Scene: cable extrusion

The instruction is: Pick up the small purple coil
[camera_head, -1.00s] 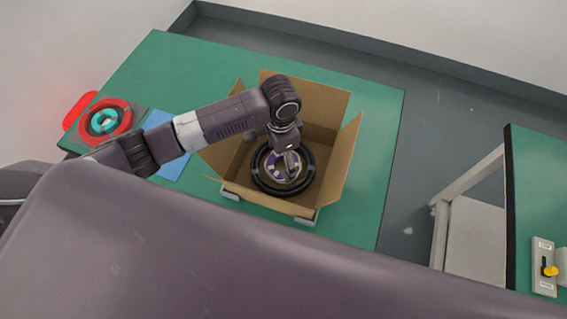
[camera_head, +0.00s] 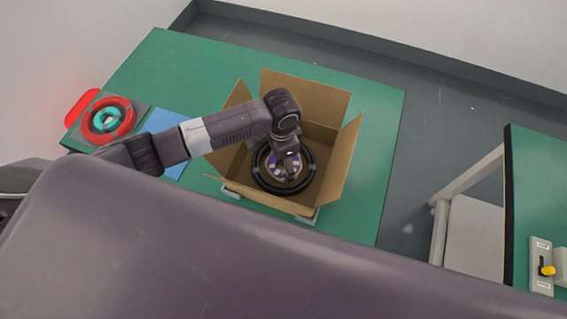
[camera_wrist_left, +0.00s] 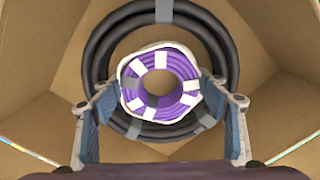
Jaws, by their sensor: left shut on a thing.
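The small purple coil (camera_wrist_left: 183,99), bound with several white bands, lies between the fingers of my left gripper (camera_wrist_left: 160,108) in the left wrist view. The fingers press on its left and right sides, so the gripper is shut on it. In the head view the coil (camera_head: 274,166) is partly hidden under my left gripper (camera_head: 285,170), inside the open cardboard box (camera_head: 335,178). A larger black coil (camera_wrist_left: 97,58) with grey bands lies beneath it in the box and also shows as a dark ring in the head view (camera_head: 262,183). My right gripper is not in view.
The box flaps stand open around the arm. At the left of the green table (camera_head: 370,140) are a red coil (camera_head: 92,127) with a teal coil (camera_head: 107,119) inside it, and a blue sheet (camera_head: 165,124). Another green table with a yellow-knobbed switch (camera_head: 547,270) stands at the right.

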